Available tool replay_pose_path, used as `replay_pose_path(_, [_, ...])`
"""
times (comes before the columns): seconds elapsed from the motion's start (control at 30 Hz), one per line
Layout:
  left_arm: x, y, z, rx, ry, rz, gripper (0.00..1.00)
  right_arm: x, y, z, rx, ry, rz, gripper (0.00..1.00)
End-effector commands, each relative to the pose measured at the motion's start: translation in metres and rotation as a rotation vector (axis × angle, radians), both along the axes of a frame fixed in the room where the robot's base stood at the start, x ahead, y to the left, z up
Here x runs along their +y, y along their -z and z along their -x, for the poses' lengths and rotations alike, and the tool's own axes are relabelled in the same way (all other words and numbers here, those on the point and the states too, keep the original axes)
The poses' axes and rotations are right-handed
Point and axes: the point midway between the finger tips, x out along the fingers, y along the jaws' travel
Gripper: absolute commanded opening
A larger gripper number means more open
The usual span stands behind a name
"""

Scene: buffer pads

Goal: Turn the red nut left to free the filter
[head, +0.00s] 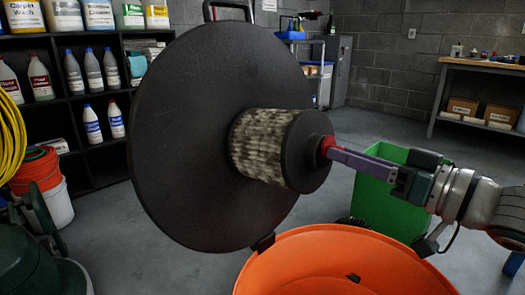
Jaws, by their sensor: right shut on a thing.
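The filter (268,145), a pale mottled cylinder with a black end cap (307,152), sticks out sideways from a large round black lid (205,140). The red nut (325,147) sits at the middle of the end cap, partly hidden by my gripper. My right gripper (333,153) comes in from the right with its purple fingers at the nut, shut on it. The lid stands tilted up on edge above an orange tub (345,245). My left gripper is not in view.
A green bin (390,195) stands behind my right arm. Shelves of bottles (75,85) are at the left, with stacked red and white buckets (45,190) before them. A workbench (480,68) is at the back right. Grey floor is open between.

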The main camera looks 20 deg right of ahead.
Motion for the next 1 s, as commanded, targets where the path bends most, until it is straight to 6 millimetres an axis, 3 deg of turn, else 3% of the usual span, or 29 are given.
replay_pose_path(0.37, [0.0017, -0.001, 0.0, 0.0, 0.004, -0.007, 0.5, -0.001, -0.0001, -0.0004, -0.054, -0.024, 0.13, 0.0])
replay_pose_path(1.0, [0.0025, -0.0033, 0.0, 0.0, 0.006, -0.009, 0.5, -0.0028, -0.0009, -0.0014, -0.278, -0.127, 0.668, 0.0])
